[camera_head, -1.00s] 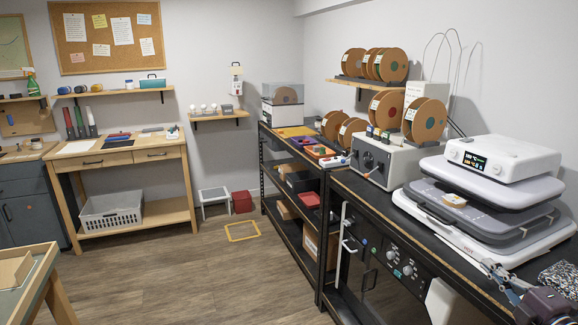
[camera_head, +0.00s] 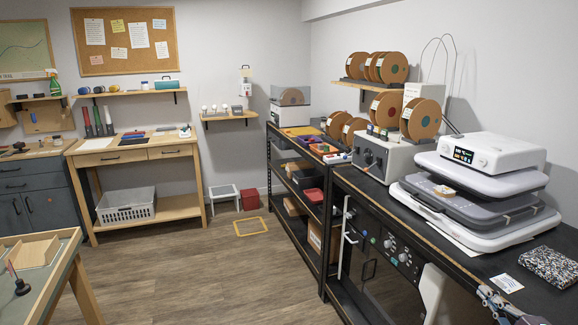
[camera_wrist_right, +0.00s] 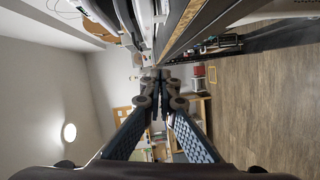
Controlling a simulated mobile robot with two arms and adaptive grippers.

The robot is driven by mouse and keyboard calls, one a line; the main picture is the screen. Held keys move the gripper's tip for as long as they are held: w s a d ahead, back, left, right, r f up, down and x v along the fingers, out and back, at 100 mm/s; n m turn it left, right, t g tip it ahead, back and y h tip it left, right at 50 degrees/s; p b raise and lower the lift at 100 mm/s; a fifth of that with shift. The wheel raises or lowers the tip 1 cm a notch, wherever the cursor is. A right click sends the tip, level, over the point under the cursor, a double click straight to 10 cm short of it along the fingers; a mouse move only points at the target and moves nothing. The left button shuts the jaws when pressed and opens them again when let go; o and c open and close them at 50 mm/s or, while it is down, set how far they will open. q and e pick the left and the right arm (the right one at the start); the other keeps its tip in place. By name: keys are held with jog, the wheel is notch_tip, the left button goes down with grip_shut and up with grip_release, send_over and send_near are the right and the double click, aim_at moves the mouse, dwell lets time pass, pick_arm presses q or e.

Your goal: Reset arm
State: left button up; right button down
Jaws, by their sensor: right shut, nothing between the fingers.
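My right gripper (camera_head: 487,292) shows at the bottom right edge of the head view, in front of the black bench (camera_head: 460,255). Its fingers are closed together with nothing between them, as the right wrist view also shows, where the tips (camera_wrist_right: 157,76) meet near the middle. Most of my right arm is cut off by the frame edge. My left gripper is in neither view.
Beside the right gripper, a white card (camera_head: 506,283) and a speckled block (camera_head: 548,266) lie on the bench. A grey and white heat press (camera_head: 478,208) and a grey control box (camera_head: 384,158) stand farther back. The wooden floor (camera_head: 200,280) in the middle is open.

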jog(key=s+a+f+m+g+h, duration=0.2)
jog(key=s+a+f+m+g, duration=0.65)
jog(key=s+a+f, duration=0.7)
jog(key=s+a+f+m+g+y, duration=0.1)
jog(key=s+a+m+g, duration=0.2)
jog(key=s+a, duration=0.5)
jog(key=s+a+f+m+g+y, duration=0.1)
jog(key=s+a+f+m+g, duration=0.3)
jog(key=s, duration=0.8)
notch_tip(320, 180, down, 24)
jog(key=s+n, duration=0.1)
jog(key=s, duration=0.1)
jog(key=s+d+f, duration=0.2)
jog(key=s+f, duration=1.3)
jog(key=s, duration=0.1)
jog(key=shift+s+d+f, duration=0.2)
jog(key=shift+s+f, duration=0.2)
